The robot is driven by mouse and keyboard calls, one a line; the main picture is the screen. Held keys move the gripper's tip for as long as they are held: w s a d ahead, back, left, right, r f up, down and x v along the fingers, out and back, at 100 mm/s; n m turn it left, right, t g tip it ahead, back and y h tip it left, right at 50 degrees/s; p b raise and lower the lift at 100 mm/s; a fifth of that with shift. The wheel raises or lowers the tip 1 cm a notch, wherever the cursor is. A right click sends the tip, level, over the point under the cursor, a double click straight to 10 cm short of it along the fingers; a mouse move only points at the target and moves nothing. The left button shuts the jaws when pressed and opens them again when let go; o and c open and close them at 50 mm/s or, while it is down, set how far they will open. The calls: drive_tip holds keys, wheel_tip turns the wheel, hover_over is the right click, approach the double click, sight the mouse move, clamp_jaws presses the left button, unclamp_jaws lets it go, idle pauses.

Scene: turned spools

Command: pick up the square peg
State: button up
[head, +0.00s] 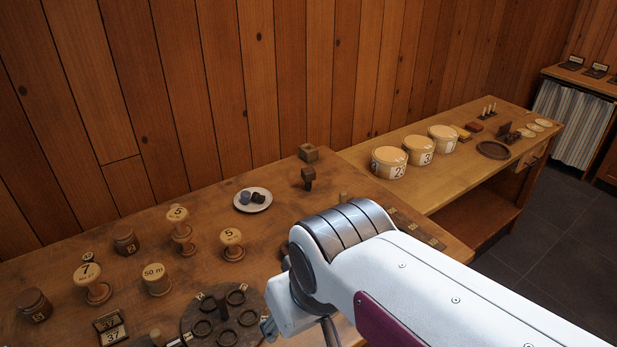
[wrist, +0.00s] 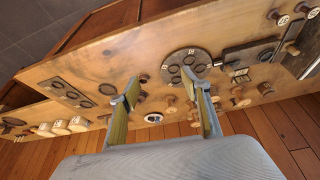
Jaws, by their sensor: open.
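A dark brown peg with a square block-like head (head: 308,174) stands upright near the back of the wooden workbench, right of the white plate, and looks like the square peg. In the wrist view I cannot surely tell the peg among the small brown things. My gripper (wrist: 163,82) is open there, its two fingers spread, with nothing held between them. It is above the bench and well apart from the peg. In the head view my white arm hides most of my gripper.
The white plate (head: 265,206) holds two small dark pieces. Several turned spools and jars, such as the 50 m spool (head: 156,280), stand at the left. A dark round tray (head: 188,323) lies in front. Numbered canisters (head: 389,163) stand on the right-hand bench. A plank wall is behind.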

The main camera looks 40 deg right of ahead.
drive_tip(key=w+d+f+m+y, duration=0.15)
drive_tip(key=w+m, duration=0.25)
drive_tip(key=w, duration=0.4)
drive_tip(key=w+f+m+y, duration=0.3)
drive_tip(key=w+m, duration=0.1)
drive_tip(key=w, duration=0.5)
drive_tip(key=m+t+h, duration=0.7)
drive_tip(key=m+t, duration=0.2)
drive_tip(key=m, duration=2)
hover_over(310, 173)
wheel_tip(310, 173, down, 2)
drive_tip(key=shift+w+f, duration=0.15)
drive_tip(key=shift+f, duration=0.05)
drive_tip(key=shift+d+f, duration=0.1)
drive_tip(key=shift+d, duration=0.05)
drive_tip(key=shift+f, duration=1.75)
